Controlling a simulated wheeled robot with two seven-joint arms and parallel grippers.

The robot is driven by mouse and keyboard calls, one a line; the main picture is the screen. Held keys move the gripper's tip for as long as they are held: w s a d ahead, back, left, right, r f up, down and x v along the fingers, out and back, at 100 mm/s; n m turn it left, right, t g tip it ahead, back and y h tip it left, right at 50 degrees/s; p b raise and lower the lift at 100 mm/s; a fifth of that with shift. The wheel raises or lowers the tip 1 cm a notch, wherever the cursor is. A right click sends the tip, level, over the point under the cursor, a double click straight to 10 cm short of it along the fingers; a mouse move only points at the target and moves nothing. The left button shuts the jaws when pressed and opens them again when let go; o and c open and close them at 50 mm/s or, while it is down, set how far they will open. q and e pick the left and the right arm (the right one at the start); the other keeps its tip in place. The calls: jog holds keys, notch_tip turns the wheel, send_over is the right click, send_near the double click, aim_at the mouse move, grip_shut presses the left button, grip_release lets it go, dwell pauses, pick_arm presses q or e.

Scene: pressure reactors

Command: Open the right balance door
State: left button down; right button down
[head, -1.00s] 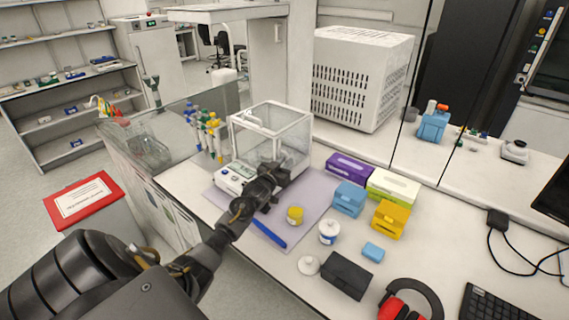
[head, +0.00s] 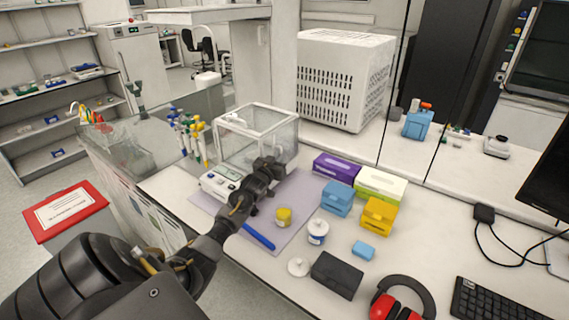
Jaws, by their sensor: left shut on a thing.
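The balance (head: 229,148) is a white-framed clear glass box with a display panel (head: 221,181) at its front, standing on a pale purple mat (head: 291,201). My left gripper (head: 266,172) is at the balance's right front lower side, and my forearm crosses in front of it. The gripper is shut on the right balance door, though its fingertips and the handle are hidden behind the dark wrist. I cannot tell how far the door stands from its frame. My right gripper is not in view.
A yellow-lidded jar (head: 284,217) and a blue pen (head: 258,236) lie close to my left wrist. Purple (head: 336,166), blue (head: 338,198) and yellow (head: 377,216) boxes stand to the right. Colored pipettes (head: 191,136) stand left of the balance.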

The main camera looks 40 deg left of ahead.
pick_arm(q)
jog(key=shift+s, duration=0.1)
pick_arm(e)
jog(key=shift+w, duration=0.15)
pick_arm(q)
jog(key=c, duration=1.8)
grip_release()
jog(key=shift+c, duration=0.2)
jog(key=shift+o, duration=0.2)
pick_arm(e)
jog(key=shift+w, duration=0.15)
pick_arm(q)
jog(key=shift+f, duration=0.1)
